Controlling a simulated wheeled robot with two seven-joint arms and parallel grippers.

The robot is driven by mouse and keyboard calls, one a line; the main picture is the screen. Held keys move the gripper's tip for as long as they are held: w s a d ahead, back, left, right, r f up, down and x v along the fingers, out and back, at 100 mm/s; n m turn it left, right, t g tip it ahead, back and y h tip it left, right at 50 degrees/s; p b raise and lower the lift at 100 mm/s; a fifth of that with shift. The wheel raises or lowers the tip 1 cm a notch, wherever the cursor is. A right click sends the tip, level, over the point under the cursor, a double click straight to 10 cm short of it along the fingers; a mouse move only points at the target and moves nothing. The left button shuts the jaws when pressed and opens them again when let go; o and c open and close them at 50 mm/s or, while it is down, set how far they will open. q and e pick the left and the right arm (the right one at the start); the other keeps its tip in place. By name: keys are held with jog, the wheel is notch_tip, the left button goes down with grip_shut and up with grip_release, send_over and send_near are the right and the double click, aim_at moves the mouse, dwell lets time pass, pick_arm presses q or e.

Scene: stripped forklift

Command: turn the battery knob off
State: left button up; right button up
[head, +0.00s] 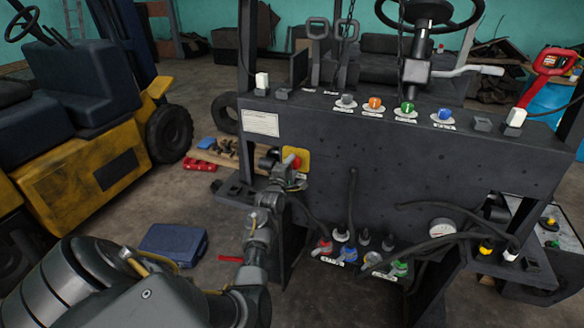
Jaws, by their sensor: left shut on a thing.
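The battery knob (296,161) is a red knob on a yellow plate on the left part of the stripped forklift's dark panel (400,150). My left arm reaches up from the bottom left. My left gripper (287,163) is at the knob, shut on it. The gripper covers part of the knob and plate, so the knob's exact angle cannot be read. My right gripper is not in view.
Coloured knobs (375,104) line the panel's top edge. Black hoses and coloured connectors (348,254) hang below. A yellow forklift (90,180) stands at left. A blue case (174,244) lies on the floor. Open floor lies between.

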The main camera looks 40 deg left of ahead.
pick_arm(q)
jog(key=o, duration=1)
jog(key=shift+s+d+f, duration=0.1)
jog(key=shift+s+d, duration=0.1)
jog(key=shift+s, duration=0.35)
jog(key=b+v, duration=0.3)
jog(key=v, duration=0.6)
jog(key=shift+s+d, duration=0.2)
jog(key=shift+s, duration=0.1)
